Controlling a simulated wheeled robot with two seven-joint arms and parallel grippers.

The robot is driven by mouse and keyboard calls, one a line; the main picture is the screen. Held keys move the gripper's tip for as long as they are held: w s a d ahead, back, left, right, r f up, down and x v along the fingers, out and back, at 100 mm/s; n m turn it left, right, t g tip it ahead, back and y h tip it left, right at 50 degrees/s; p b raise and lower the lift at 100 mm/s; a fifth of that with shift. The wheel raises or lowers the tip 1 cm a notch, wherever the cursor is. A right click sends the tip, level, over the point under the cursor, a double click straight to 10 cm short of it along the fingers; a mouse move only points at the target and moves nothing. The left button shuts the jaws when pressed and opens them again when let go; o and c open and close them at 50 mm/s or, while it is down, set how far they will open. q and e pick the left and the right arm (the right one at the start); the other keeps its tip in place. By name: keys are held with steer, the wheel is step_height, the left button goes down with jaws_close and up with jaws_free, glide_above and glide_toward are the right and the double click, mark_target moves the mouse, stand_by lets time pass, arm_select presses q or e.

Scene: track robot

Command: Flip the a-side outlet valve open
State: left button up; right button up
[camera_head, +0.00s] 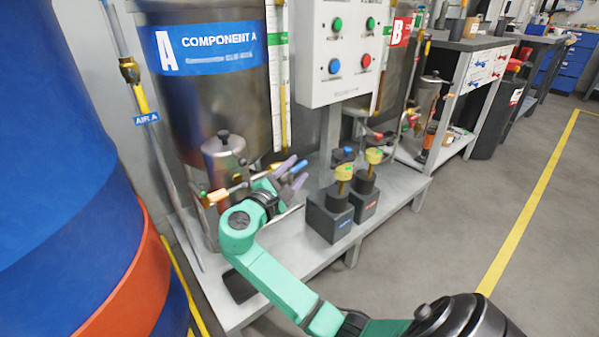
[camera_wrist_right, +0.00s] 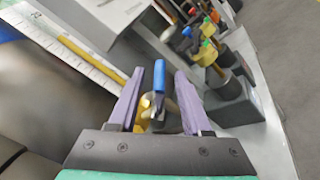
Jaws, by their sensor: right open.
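The a-side outlet valve shows in the right wrist view as a blue lever (camera_wrist_right: 159,78) on a brass and metal body (camera_wrist_right: 144,112). In the head view its blue lever (camera_head: 299,167) shows beside the purple fingers, below the Component A tank (camera_head: 220,105). My right gripper (camera_head: 291,173) is open, with its fingers pointing toward the valve. In the right wrist view, the blue lever stands between the two purple fingers (camera_wrist_right: 160,75), with a gap visible on each side. Contact cannot be told. The valve body is partly hidden behind the gripper. My left gripper is out of view.
A grey control box (camera_head: 338,50) with coloured buttons hangs above the bench (camera_head: 280,243). Two dark pump blocks (camera_head: 330,218) with yellow tops stand right of the gripper. A large blue and red drum (camera_head: 60,170) fills the left. Open floor (camera_head: 440,215) lies right.

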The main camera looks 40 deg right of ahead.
mark_target(300, 168)
steer(key=shift+x, duration=1.45)
jaws_close()
steer(key=shift+r+p, duration=0.15)
steer(key=shift+p, duration=0.15)
steer(key=y+p, duration=0.1)
steer(key=p, duration=0.2)
steer(key=shift+f+m+y+p, duration=0.4)
steer(key=shift+y+p, duration=0.2)
steer(key=shift+p, duration=0.65)
steer(key=shift+f+g+y+p, duration=0.4)
steer(key=shift+f+p, duration=0.05)
steer(key=shift+p, duration=0.8)
steer(key=shift+f, duration=0.1)
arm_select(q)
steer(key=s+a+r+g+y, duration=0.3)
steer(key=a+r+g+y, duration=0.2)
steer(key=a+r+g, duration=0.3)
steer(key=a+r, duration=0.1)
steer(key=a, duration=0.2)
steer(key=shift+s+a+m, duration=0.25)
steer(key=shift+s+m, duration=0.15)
